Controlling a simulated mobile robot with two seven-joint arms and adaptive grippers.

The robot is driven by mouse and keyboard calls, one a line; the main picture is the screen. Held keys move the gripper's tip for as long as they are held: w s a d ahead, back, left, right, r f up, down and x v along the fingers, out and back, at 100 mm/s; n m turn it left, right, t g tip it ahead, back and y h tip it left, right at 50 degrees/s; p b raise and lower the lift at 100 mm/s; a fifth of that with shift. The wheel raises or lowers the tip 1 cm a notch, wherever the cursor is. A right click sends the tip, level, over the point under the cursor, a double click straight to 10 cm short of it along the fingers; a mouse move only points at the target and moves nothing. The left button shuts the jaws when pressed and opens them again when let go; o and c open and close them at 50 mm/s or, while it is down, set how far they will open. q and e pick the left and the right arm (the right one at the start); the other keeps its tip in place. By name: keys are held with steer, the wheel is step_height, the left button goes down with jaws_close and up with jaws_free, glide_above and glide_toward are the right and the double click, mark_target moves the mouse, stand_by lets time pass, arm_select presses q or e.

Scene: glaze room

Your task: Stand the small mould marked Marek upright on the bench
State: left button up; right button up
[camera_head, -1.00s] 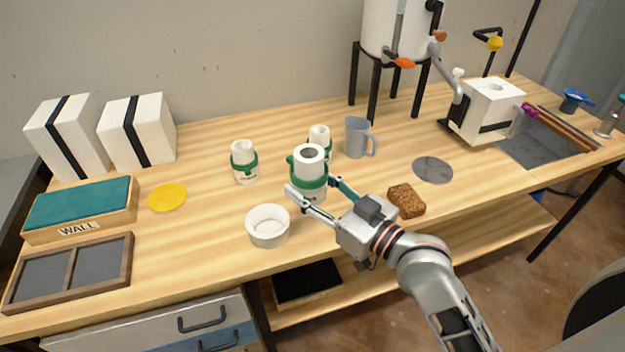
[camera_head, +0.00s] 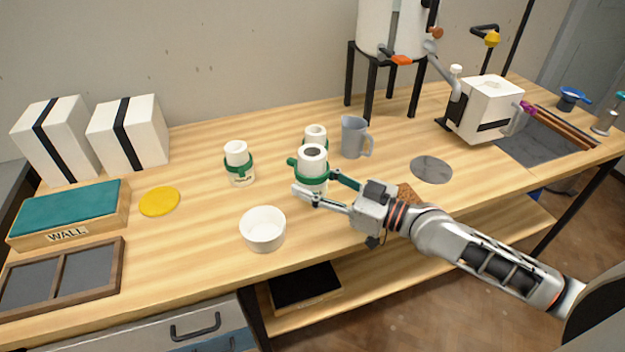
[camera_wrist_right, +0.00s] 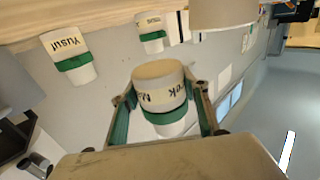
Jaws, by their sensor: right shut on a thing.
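My right gripper (camera_head: 333,196) is shut around a small white mould with a green band (camera_head: 312,160). Its hole faces up in the head view, and it looks about upright. In the wrist view, where the bench is at the top, the mould (camera_wrist_right: 160,98) shows a partly hidden label that fits Marek. Its plain wide end is visible, so it seems to be off the bench; the gap cannot be judged. The right gripper's fingers (camera_wrist_right: 160,115) flank it there. Two similar moulds stand behind: one at left (camera_head: 239,165), one partly hidden (camera_head: 316,133). My left gripper is not in view.
A white bowl (camera_head: 262,230) stands front-left of the held mould. A grey jug (camera_head: 353,137) and grey disc (camera_head: 431,169) are to the right. A brown sponge (camera_head: 405,190) is partly behind my gripper. Bare bench lies between the bowl and the yellow disc (camera_head: 160,201).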

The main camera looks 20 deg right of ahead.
mark_target(313, 215)
step_height(313, 215, down, 2)
steer(key=shift+f+b, duration=0.1)
steer(key=shift+b, duration=0.5)
step_height(313, 215, down, 2)
steer(key=shift+f+b, duration=0.1)
steer(key=shift+b, duration=0.8)
step_height(313, 215, down, 2)
steer(key=shift+b, duration=0.85)
steer(key=shift+f+b, duration=0.4)
steer(key=shift+f, duration=0.15)
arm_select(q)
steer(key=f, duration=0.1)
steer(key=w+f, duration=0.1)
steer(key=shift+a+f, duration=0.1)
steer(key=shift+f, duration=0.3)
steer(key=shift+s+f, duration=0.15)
arm_select(e)
steer(key=o, duration=1.3)
steer(key=shift+o, duration=0.5)
